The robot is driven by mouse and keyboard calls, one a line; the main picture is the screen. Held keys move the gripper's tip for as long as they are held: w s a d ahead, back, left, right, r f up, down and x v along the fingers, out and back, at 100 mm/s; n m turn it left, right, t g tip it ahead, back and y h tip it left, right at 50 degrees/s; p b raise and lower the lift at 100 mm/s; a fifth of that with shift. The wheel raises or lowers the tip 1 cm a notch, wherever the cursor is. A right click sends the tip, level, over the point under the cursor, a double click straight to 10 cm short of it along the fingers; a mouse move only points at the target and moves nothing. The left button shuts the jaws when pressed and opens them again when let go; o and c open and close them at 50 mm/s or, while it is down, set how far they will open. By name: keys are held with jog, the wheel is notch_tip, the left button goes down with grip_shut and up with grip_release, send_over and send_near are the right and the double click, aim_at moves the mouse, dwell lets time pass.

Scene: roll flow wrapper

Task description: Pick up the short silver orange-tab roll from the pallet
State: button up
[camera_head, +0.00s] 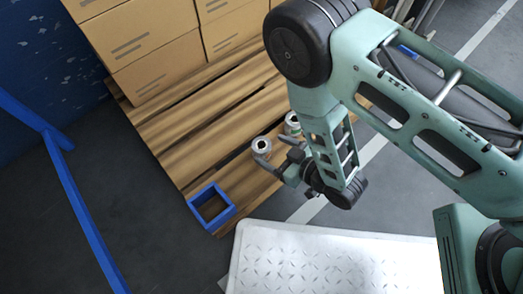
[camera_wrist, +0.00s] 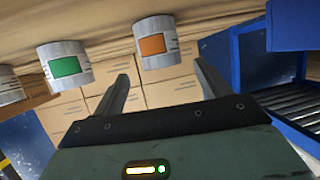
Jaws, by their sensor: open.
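The short silver roll with the orange tab (camera_wrist: 156,42) stands on the wooden pallet in the wrist view, which looks upside down. It is ahead of my gripper (camera_wrist: 161,70), roughly in line with the gap between the two spread fingers. Nothing is between the fingers. A silver roll with a green tab (camera_wrist: 64,66) stands to its left, outside the fingers. In the head view my gripper (camera_head: 277,154) is low over the pallet's near edge, beside a silver roll (camera_head: 262,145); its tab is not visible there. Another roll (camera_head: 292,120) is partly hidden by my arm.
Cardboard boxes (camera_head: 158,66) are stacked at the back of the pallet (camera_head: 175,135). An empty blue square frame (camera_head: 211,206) sits at its near corner. A third roll (camera_wrist: 8,86) is cut off at the wrist view's left edge. A white plate surface (camera_head: 330,262) lies in front.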

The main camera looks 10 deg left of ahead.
aim_at(258, 144)
jog(key=b+x, duration=0.3)
jog(key=x, duration=0.1)
jog(key=shift+s+f, duration=0.15)
jog(key=shift+w+a+b, duration=0.3)
jog(key=shift+a+b, duration=0.1)
jog(key=shift+a, duration=0.1)
jog(key=c, duration=1.1)
